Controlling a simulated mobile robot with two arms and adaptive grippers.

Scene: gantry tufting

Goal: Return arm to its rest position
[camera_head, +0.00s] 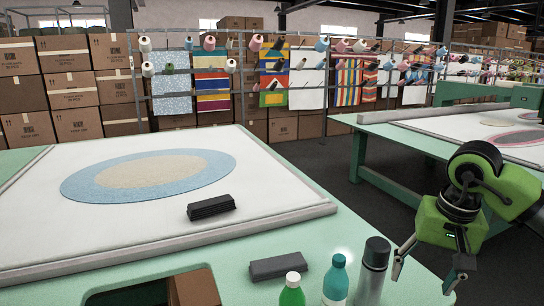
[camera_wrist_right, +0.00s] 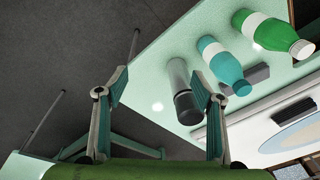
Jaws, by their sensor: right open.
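My right gripper (camera_head: 430,275) is at the lower right of the head view, just right of the table corner and the grey bottle. Its fingers are spread and nothing is between them. In the right wrist view my right gripper (camera_wrist_right: 160,95) shows two parted fingers, with the grey bottle beyond them near the right finger. I cannot tell from this view whether finger and bottle touch. In the head view a gap shows between them. My left gripper is not in either view.
The green table (camera_head: 345,225) holds a grey bottle (camera_head: 372,272), a teal bottle (camera_head: 336,282), a green bottle (camera_head: 292,292), a dark grey block (camera_head: 278,267) and a black block (camera_head: 211,206) on white cloth (camera_head: 100,225). Another green table (camera_head: 400,138) stands behind the arm. Dark floor lies between.

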